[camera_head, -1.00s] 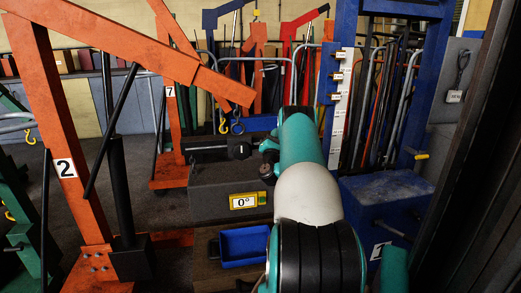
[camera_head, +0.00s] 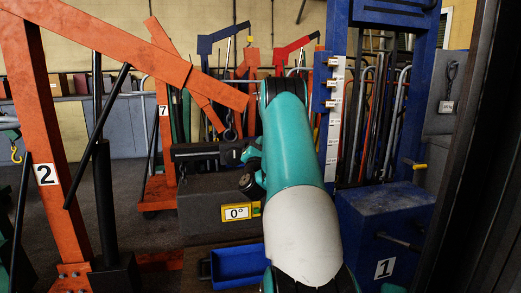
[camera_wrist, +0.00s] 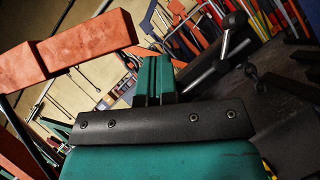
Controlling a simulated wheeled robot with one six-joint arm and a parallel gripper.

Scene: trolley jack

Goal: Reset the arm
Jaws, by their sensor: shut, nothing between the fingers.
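My arm (camera_head: 292,150) rises through the middle of the head view, with a teal link above a white joint cover. My gripper shows in the wrist view (camera_wrist: 153,80) as two teal fingers, close together, beyond a dark bolted bar. The fingers are shut with nothing seen between them. In the head view I cannot make out the fingers. In the wrist view an orange beam (camera_wrist: 85,45) lies left of the fingers, and a dark vise-like tool with a bar handle (camera_wrist: 222,55) lies to the right.
An orange crane marked 2 (camera_head: 40,130) stands at left, its boom reaching toward my arm. A grey block marked 0° (camera_head: 205,205) and a blue tray (camera_head: 237,262) are left of my arm. A blue press marked 1 (camera_head: 385,220) is close at right. Grey floor shows at left.

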